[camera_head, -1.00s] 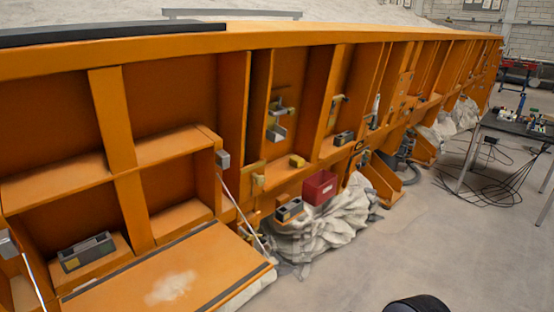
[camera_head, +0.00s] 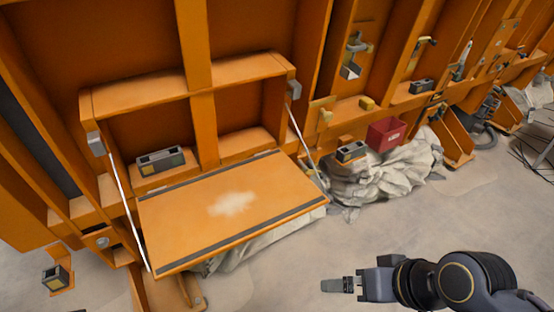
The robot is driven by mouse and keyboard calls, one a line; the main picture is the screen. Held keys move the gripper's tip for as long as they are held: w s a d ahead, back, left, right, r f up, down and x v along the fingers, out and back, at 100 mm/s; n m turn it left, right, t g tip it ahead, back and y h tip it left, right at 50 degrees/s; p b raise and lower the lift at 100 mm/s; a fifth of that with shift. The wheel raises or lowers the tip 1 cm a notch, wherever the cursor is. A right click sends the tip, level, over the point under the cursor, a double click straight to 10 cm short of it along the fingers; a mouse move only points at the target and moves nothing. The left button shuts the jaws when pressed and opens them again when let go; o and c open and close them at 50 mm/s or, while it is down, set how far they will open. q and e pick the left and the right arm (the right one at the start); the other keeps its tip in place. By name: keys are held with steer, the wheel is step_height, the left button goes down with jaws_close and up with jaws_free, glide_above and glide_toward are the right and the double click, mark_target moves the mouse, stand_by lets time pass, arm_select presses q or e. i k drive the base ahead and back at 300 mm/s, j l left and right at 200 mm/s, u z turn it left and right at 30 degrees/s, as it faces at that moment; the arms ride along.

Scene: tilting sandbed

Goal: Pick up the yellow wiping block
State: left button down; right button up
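A small yellow block (camera_head: 367,103) sits on an orange ledge of the frame, upper right of centre, just above and left of the red bin. It looks like the wiping block. My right gripper (camera_head: 336,285) is at the bottom right, pointing left over the grey floor, well apart from the block and with nothing visible in it. Its fingers are seen too nearly edge-on to tell if they are open. My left gripper is not in view.
A fold-down orange panel (camera_head: 180,222) with a pale powdery patch (camera_head: 231,203) hangs on two thin struts. A red bin (camera_head: 387,134) stands by crumpled pale sacks (camera_head: 385,178). Grey boxes sit on ledges. The floor (camera_head: 290,255) in front is clear.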

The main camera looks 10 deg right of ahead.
mark_target(366, 103)
steer(key=i+l+u, duration=0.3)
steer(key=l, duration=0.75)
steer(key=i+l+u, duration=0.1)
steer(key=l+u, duration=0.15)
steer(key=l, duration=0.8)
steer(key=l+u, duration=0.3)
steer(key=l, duration=0.85)
steer(key=i+l+u, duration=0.1)
steer(key=l, duration=0.3)
steer(key=i+l+u, duration=0.1)
steer(key=l, duration=0.3)
steer(key=i+l+u, duration=0.1)
steer(key=l, duration=0.35)
steer(key=i, duration=0.1)
